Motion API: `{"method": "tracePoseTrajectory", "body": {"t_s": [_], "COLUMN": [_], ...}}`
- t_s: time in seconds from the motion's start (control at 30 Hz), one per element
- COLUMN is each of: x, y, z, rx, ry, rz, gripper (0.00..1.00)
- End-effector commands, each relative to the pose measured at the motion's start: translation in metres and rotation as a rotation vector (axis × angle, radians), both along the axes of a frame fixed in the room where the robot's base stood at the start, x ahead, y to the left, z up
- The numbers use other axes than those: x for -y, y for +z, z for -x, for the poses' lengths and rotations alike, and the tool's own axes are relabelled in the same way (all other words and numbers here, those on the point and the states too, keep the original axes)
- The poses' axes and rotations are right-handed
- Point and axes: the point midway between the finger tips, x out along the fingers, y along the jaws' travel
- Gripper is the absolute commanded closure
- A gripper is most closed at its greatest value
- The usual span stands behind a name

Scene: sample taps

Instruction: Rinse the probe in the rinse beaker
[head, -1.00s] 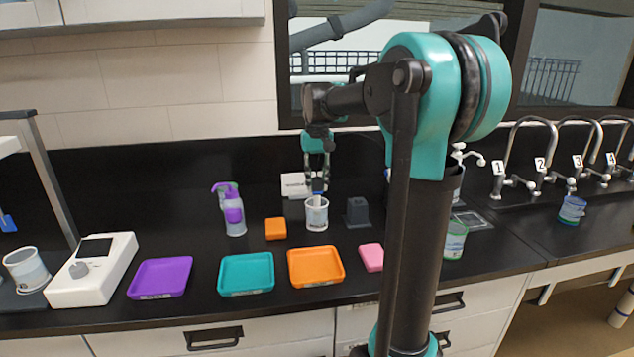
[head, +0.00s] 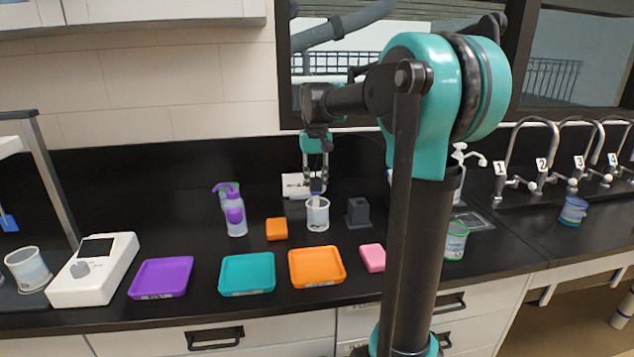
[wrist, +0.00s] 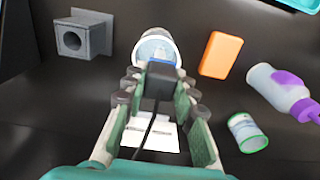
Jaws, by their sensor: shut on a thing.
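My gripper (head: 317,178) points down over the rinse beaker (head: 317,221), a clear white-banded cup on the black counter. In the wrist view my gripper (wrist: 159,80) is shut on the probe (wrist: 158,88), a dark block with a cable and a blue part at its far end. The blue lower part of the probe shows at the beaker's mouth in the head view. In the wrist view the beaker (wrist: 156,42) lies just beyond the fingertips. How deep the tip sits in the beaker is hidden.
A grey holder block (head: 358,212) stands right of the beaker, and an orange block (head: 276,229) left. Purple (head: 160,279), teal (head: 246,275) and orange (head: 316,268) trays line the front. A white sign (head: 299,186) stands behind.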

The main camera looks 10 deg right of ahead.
Motion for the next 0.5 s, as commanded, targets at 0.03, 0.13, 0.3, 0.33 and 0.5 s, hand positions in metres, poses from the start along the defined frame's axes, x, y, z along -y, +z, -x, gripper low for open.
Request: {"method": "tracePoseTrajectory", "body": {"t_s": [0.03,0.13,0.3,0.33,0.5], "x": [-0.0008,-0.0012,0.0006,0.0012,0.0043], "y": [0.0000,0.0000,0.0000,0.0000,0.0000], "z": [0.0008,0.0013,0.0030,0.0034,0.0065], "rx": [0.000,0.000,0.000,0.000,0.000], "ry": [0.000,0.000,0.000,0.000,0.000], "rz": [0.000,0.000,0.000,0.000,0.000], "gripper": [0.99,0.99,0.99,0.99,0.99]}}
